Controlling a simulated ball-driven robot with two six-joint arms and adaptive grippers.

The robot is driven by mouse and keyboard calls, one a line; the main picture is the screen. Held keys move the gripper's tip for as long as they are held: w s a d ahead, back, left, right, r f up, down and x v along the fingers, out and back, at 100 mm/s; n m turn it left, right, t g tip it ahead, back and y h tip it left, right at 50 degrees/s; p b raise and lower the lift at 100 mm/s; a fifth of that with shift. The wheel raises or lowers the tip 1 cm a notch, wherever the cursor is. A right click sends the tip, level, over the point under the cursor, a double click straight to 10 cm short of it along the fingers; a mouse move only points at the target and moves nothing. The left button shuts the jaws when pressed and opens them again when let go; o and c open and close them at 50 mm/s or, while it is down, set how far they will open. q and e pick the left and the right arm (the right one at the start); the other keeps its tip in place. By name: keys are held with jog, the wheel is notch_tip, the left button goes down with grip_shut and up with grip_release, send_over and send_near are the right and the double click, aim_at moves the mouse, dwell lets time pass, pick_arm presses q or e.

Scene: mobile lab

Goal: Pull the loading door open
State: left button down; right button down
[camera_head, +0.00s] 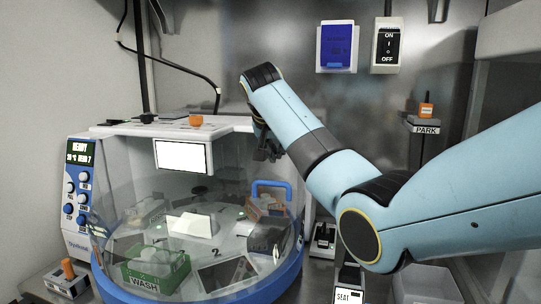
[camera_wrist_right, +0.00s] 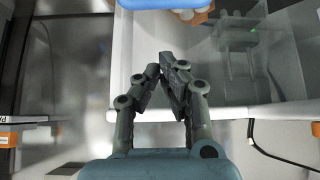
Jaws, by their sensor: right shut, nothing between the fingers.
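The loading door (camera_head: 120,225) looks like the clear curved front of the white machine (camera_head: 125,150), above a blue rim (camera_head: 262,290). A blue loop handle (camera_head: 271,184) shows at its right side; I cannot tell whether it belongs to the door or to something behind it. My right gripper (camera_head: 268,152) is above this handle, near the machine's upper right corner. In the right wrist view, its fingers (camera_wrist_right: 164,70) are together with nothing between them, over a white edge and a clear panel (camera_wrist_right: 240,75). My left gripper is out of view.
Inside the machine are a green rack (camera_head: 157,271) labelled WASH and other holders. A control panel (camera_head: 77,195) stands at the left. A PARK shelf (camera_head: 427,129) and an ON/OFF switch (camera_head: 387,46) are at the back wall. My right arm covers part of the right side.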

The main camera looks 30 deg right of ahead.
send_over(276, 196)
jog(key=w+d, duration=0.3)
notch_tip(276, 196, down, 6)
jog(key=shift+s+a+r+p, duration=0.15)
jog(key=shift+s+a+p, duration=0.75)
jog(key=shift+s+a, duration=0.45)
jog(key=shift+a, duration=0.1)
jog(key=shift+s, duration=0.15)
